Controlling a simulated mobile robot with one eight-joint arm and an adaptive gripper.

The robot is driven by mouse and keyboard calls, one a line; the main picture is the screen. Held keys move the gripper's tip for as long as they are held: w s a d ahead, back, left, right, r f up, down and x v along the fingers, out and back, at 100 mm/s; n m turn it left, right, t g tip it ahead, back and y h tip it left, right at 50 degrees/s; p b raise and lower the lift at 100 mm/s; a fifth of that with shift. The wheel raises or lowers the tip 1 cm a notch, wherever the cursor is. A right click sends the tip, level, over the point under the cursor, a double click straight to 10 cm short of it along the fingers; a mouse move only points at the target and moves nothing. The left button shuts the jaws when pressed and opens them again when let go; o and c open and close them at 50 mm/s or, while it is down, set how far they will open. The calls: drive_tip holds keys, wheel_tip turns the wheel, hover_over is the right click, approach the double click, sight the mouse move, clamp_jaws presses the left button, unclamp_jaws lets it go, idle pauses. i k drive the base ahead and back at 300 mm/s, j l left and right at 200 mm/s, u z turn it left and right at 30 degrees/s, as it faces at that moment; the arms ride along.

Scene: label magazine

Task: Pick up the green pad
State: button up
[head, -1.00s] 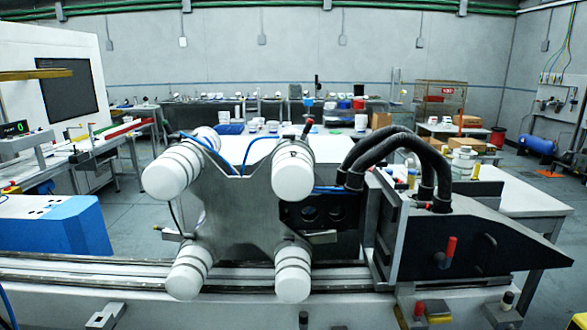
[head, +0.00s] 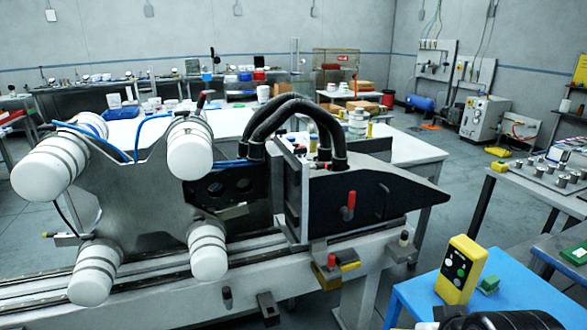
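A small green block (head: 488,284) lies on the blue tabletop (head: 415,292) at the lower right of the head view, just right of a yellow box with buttons (head: 462,270). A flat green piece (head: 574,254) is cut off by the right edge, farther back. I cannot tell for sure which of the two is the green pad. A dark rounded part at the bottom edge, in front of the blue table, may be my arm. No gripper fingers show.
A long machine with white rollers (head: 190,150), black hoses and a rail fills the left and middle. A table with several metal knobs (head: 548,168) stands at the right. Grey floor (head: 440,215) is open between them.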

sight(489, 286)
drive_tip(key=i+j+z, duration=0.1)
drive_tip(key=z, duration=0.35)
drive_tip(key=i+j+z, duration=0.2)
drive_tip(key=z, duration=0.25)
drive_tip(key=i+j+z, duration=0.2)
drive_tip(key=z, duration=0.25)
drive_tip(key=i+j+z, duration=0.1)
drive_tip(key=j+z, duration=0.15)
drive_tip(key=z, duration=0.2)
drive_tip(key=j+z, duration=0.25)
drive_tip(key=z, duration=0.2)
drive_tip(key=j+z, duration=0.3)
drive_tip(key=z, duration=0.2)
